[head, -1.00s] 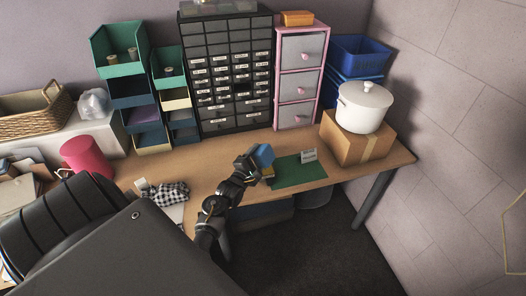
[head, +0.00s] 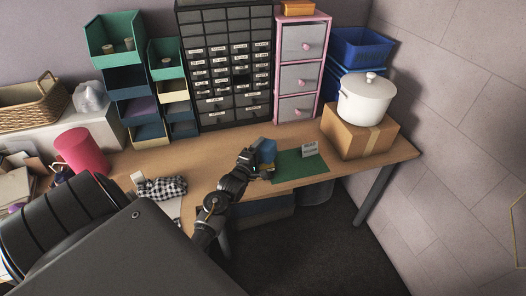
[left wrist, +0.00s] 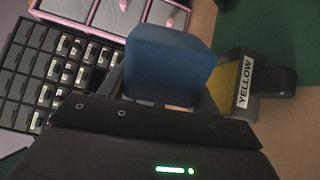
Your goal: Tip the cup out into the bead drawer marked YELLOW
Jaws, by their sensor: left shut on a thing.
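My left gripper (head: 252,160) is shut on a blue cup (head: 266,150) and holds it over the left end of the green mat. In the left wrist view the blue cup (left wrist: 168,62) fills the space between the fingers. Its mouth and contents are hidden. A dark drawer (left wrist: 262,108) with a white YELLOW label and a yellow inside lies right beside the cup in that view. I cannot tell whether cup and drawer touch. My right gripper is not in view.
A black cabinet of small labelled drawers (head: 225,118) and a pink-framed drawer tower (head: 277,70) stand behind. A green mat (head: 300,168) carries a small white card (head: 310,149). A white pot (head: 366,100) sits on a cardboard box (head: 357,135) at right. Checked cloth (head: 163,188) lies left.

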